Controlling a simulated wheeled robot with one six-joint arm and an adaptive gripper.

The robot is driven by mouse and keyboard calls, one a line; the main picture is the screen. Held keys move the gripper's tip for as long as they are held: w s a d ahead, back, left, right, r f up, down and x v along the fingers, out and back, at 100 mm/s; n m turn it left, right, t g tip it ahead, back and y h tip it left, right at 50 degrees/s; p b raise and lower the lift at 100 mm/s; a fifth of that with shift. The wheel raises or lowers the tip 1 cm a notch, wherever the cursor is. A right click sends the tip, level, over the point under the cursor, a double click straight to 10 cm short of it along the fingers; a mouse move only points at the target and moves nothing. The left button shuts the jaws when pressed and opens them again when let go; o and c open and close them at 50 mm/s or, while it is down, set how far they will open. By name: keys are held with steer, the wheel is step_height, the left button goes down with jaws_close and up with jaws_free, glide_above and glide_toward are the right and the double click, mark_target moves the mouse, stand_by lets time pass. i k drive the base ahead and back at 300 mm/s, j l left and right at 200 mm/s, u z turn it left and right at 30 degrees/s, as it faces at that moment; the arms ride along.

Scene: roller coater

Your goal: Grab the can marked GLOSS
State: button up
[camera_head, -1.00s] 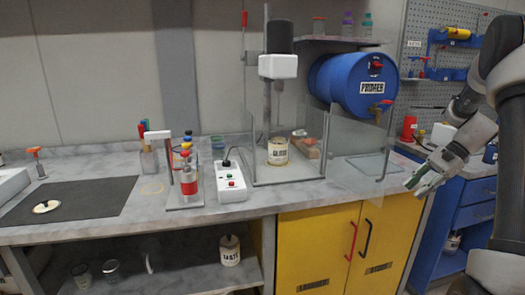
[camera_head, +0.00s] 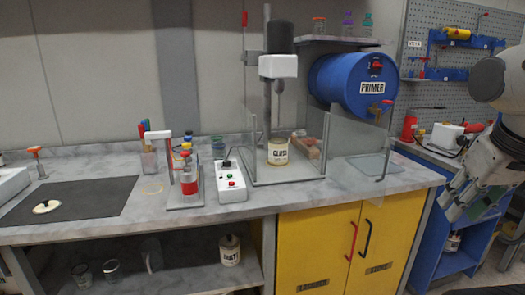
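The can marked GLOSS (camera_head: 278,152) is a cream-coloured can with a dark band of lettering. It stands upright under the mixer head (camera_head: 278,66), inside a clear-walled enclosure (camera_head: 262,178) on the bench. My gripper (camera_head: 462,205) is at the far right, in front of the blue cabinet, well apart from the can. Its fingers look spread with nothing between them, though they are partly blurred against the arm.
Clear panels (camera_head: 345,145) stand around the can's right side. A blue PRIMER drum (camera_head: 352,84) lies behind to the right. A white switch box (camera_head: 231,182) and a red bottle stand (camera_head: 188,183) are left of the enclosure. Yellow cabinets (camera_head: 318,245) are below.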

mark_target(278, 146)
steer(key=u, duration=0.55)
steer(key=l+u, duration=0.95)
steer(key=k+l+u, duration=0.1)
steer(key=l, duration=0.3)
steer(key=k+l, duration=0.1)
steer(key=l, duration=0.3)
steer(key=k+l+u, duration=0.15)
steer(key=l, duration=0.65)
steer(key=k+l+u, duration=0.15)
steer(key=l, duration=0.2)
steer(key=k+l, duration=0.2)
steer(key=l, duration=0.2)
steer(key=k+l, duration=0.1)
steer(key=l, duration=0.2)
steer(key=k+l, duration=0.1)
steer(key=l, duration=0.2)
steer(key=k+l, duration=0.1)
steer(key=l, duration=0.2)
steer(key=i+j, duration=0.15)
steer(key=j, duration=0.2)
steer(key=i+j, duration=0.15)
steer(key=j, duration=0.25)
steer(key=i+j+u, duration=0.1)
steer(key=j, duration=0.25)
steer(key=i+j, duration=0.25)
steer(key=i+l, duration=0.1)
steer(key=i, duration=0.2)
steer(key=i+l, duration=0.15)
steer(key=i, duration=0.15)
steer(key=u, duration=0.05)
